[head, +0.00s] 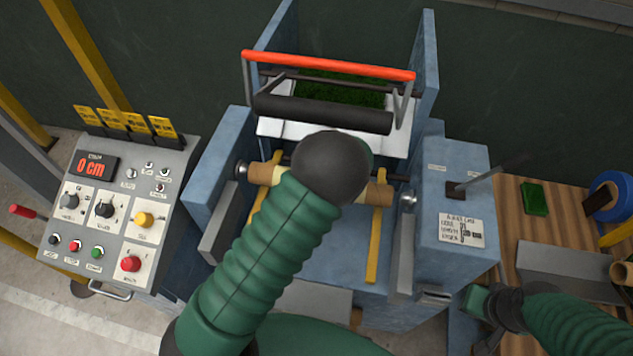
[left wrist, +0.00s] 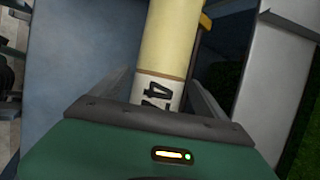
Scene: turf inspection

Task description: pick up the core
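The core, a tan cylinder (head: 378,193), lies across the cradle of the blue machine. Only its two ends show in the head view, as my left arm covers its middle. In the left wrist view the core (left wrist: 172,40) is cream, with a white band marked with dark figures. My left gripper (left wrist: 160,88) has a finger on each side of the core; whether they press on it I cannot tell. In the head view this gripper is hidden beneath its wrist. My right gripper (head: 480,301) is low at the right, apart from the core, its fingers unclear.
A control panel (head: 118,218) showing 0 cm stands at the left. A red-orange bar (head: 330,65) and a black roller (head: 322,113) cross the machine behind the core. Blue side walls flank the cradle. A wooden bench (head: 560,215) at the right holds a green block (head: 534,198) and a blue roll.

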